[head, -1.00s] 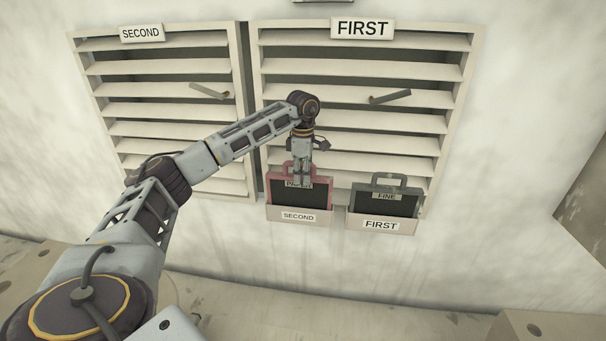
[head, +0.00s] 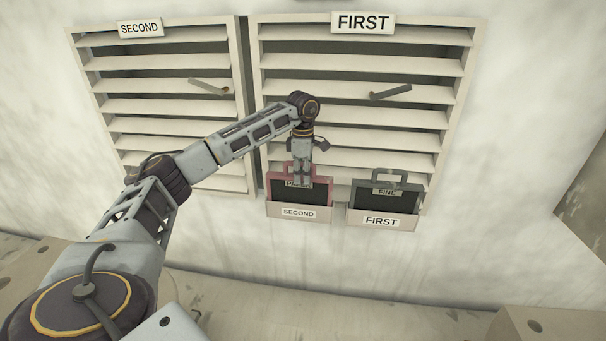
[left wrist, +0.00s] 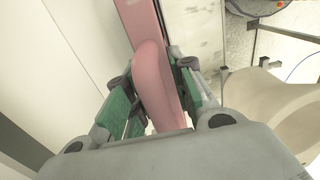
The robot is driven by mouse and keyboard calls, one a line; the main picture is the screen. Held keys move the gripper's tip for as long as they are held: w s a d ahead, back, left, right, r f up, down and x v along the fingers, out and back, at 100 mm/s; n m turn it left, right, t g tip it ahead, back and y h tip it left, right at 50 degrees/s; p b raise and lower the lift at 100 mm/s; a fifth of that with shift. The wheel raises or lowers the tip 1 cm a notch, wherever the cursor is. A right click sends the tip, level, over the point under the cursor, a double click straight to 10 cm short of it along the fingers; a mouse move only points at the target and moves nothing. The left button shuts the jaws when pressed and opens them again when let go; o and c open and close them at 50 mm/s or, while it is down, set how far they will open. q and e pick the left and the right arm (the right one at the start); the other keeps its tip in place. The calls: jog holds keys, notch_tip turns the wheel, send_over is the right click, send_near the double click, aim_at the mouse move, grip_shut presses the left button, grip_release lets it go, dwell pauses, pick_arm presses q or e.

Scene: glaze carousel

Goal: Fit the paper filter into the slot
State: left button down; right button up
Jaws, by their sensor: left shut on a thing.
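The paper filter (head: 318,194) is a dark panel in a pinkish-red frame with a handle on top. Its label is mostly hidden behind my gripper. It stands upright in the left holder, labelled SECOND (head: 270,210). My left gripper (head: 302,184) is shut on its handle from above. In the left wrist view the pink handle (left wrist: 158,85) lies between the green-padded fingers. A grey-green framed filter labelled FINE (head: 398,203) stands in the right holder, labelled FIRST (head: 352,222). My right gripper is not in view.
Two louvred panels with slats and lever handles are on the wall: the SECOND panel (head: 165,98) at left and the FIRST panel (head: 360,74) at right. A ledge (head: 330,310) runs below. The wall right of the holders is clear.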

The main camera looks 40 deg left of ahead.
pick_arm(q)
jog(key=c, duration=1.1)
grip_release()
jog(key=shift+s+d+r, duration=0.1)
jog(key=shift+s+r, duration=0.05)
jog(key=shift+r, duration=5.9)
